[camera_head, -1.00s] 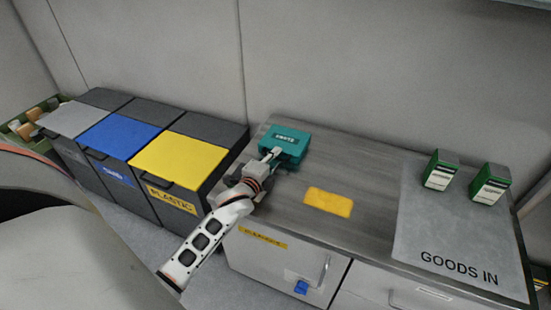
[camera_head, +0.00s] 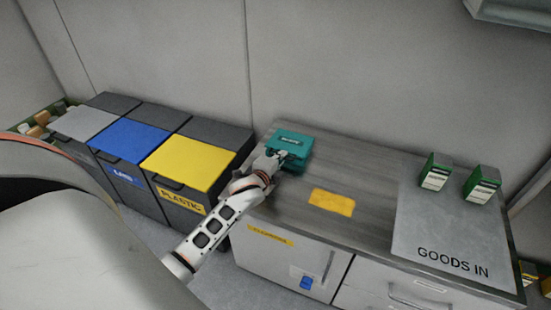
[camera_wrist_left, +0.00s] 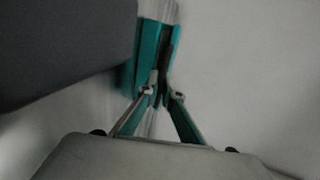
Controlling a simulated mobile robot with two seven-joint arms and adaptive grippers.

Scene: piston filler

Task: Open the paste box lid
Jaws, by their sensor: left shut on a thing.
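The teal paste box (camera_head: 298,157) stands at the back left of the grey worktop. Its lid (camera_head: 290,139) carries a dark label and looks tilted up a little at the front. My left gripper (camera_head: 277,155) is at the front left of the box, shut on the lid's front edge. In the left wrist view the fingertips (camera_wrist_left: 163,92) meet at the teal lid (camera_wrist_left: 150,50), with a dark gap beside it. The exact contact is dim and blurred. The box's inside is hidden. My right gripper is not in view.
A yellow patch (camera_head: 332,202) lies on the worktop in front of the box. Two green-and-white cartons (camera_head: 436,172) (camera_head: 482,184) stand on the grey "GOODS IN" mat (camera_head: 440,235). Bins with grey, blue and yellow lids (camera_head: 188,163) stand left. A wall is close behind.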

